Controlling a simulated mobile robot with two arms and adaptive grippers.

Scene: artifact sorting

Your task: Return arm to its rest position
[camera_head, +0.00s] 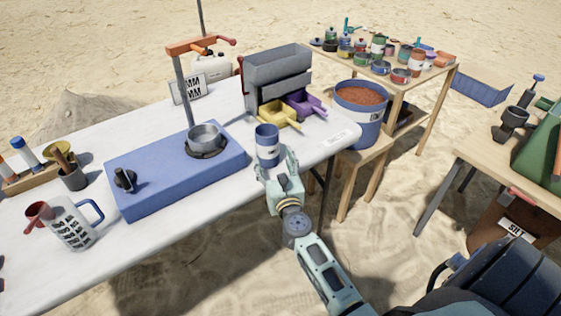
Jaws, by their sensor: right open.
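My right gripper (276,165) is at the front edge of the white table (150,252). Its arm comes in from the lower right. The gripper is open, with nothing seen between its fingers. A blue cup with a white label (267,144) stands upright on the table just beyond the fingertips. Whether the fingers touch the cup is not clear. My left gripper is not in view.
A blue box (170,182) with a metal bowl (204,138) and post lies left of the cup. A grey bin unit (277,80) with yellow and purple scoops stands behind. A blue bucket (357,125) stands right. Sand between the tables is open.

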